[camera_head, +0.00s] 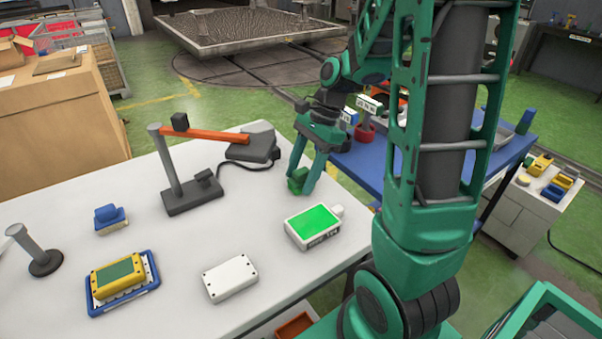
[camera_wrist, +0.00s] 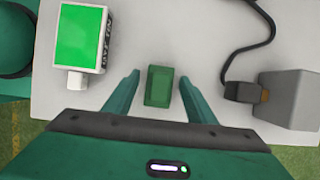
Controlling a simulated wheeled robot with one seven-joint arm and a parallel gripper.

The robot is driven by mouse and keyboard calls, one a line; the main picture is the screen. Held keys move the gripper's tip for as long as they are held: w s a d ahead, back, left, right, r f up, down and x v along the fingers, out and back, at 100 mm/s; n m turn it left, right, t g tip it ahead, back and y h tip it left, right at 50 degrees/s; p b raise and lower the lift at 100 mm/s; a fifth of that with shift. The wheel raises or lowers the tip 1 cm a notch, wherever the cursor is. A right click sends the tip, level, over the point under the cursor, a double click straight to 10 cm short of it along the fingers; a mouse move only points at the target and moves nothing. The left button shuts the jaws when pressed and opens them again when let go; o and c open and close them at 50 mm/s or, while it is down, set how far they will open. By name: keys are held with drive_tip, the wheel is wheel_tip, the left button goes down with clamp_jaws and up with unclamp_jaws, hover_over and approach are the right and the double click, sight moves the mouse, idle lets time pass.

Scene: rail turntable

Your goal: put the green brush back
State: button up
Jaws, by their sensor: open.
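The green brush (camera_head: 297,179) is at the right part of the white table (camera_head: 165,262), between the fingers of my gripper in the head view. In the wrist view the green brush (camera_wrist: 159,86) shows from above as a small green block. My gripper (camera_wrist: 159,88) is open, with one finger on each side of the brush and a gap on both sides. My gripper also shows in the head view (camera_head: 305,180), pointing down at the table. The brush's underside is hidden.
A green-screened device (camera_head: 313,226) and a white box (camera_head: 230,278) lie near the brush. A lamp-like stand (camera_head: 178,180) with a cable is behind left. A blue brush (camera_head: 110,218), a yellow device on a blue tray (camera_head: 121,281) and a grey post (camera_head: 35,250) are left. A blue table (camera_head: 375,170) is behind right.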

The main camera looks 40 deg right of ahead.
drive_tip(key=v, duration=1.1)
drive_tip(key=s+f+n+h, duration=0.1)
drive_tip(key=s+n, duration=0.3)
drive_tip(key=s, duration=0.2)
drive_tip(key=s+d+f+n+h, duration=0.1)
drive_tip(key=s+f+n+h, duration=0.1)
drive_tip(key=s, duration=0.5)
drive_tip(key=s+f+n+h, duration=0.1)
drive_tip(key=s+f+n, duration=0.1)
drive_tip(key=s+n, duration=0.3)
drive_tip(key=shift+s+d+n, duration=0.15)
drive_tip(key=shift+s+n, duration=0.15)
drive_tip(key=shift+s, duration=0.75)
